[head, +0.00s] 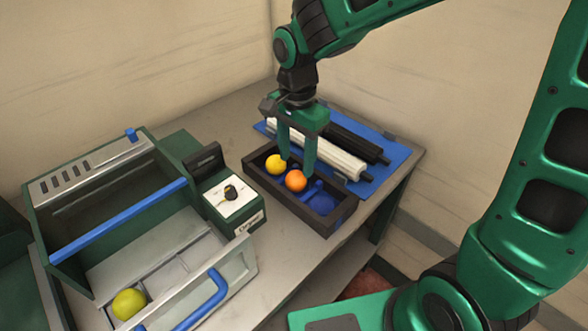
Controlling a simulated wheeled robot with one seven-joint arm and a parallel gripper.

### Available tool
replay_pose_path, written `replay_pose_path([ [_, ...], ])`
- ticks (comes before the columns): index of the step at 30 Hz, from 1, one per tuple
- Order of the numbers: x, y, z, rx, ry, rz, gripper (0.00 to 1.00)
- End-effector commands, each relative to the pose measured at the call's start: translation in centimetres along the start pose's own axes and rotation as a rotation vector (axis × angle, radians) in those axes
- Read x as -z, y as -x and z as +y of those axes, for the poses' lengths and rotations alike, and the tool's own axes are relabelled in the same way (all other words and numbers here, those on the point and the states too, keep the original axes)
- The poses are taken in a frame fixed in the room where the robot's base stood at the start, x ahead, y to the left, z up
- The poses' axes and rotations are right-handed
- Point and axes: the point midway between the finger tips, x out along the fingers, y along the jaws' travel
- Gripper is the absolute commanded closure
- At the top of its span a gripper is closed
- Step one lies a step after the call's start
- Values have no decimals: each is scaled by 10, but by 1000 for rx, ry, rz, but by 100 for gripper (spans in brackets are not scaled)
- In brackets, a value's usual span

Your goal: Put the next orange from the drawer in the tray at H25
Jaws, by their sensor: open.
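An open drawer (170,283) sticks out of the green machine at the left, and a yellow-green fruit (129,304) lies in its near left part. A dark tray (334,222) stands on the table, holding a yellow fruit (276,164) and an orange fruit (295,180) side by side. Blue shapes show in the tray's right part. My gripper (297,164) points down over the tray, its fingers apart. The fingertips are close to the two fruits; I cannot tell if they touch. No H25 marking is readable.
A small green box (228,204) with a dial and a label stands between machine and tray. A blue mat (391,151) with white and black rollers lies behind the tray. A blue bar (118,222) crosses the machine's front. The table's front edge is clear.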

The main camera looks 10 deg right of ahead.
Motion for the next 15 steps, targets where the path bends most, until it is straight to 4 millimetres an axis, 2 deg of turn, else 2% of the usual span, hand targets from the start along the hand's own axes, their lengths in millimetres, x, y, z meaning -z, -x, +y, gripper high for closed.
replay_pose_path([
  [1,0,11,-1,4,-1,1,50],
  [6,0,41,0,3,-1,1,50],
  [10,0,55,0,1,-1,0,50],
  [15,0,63,0,0,0,0,50],
])
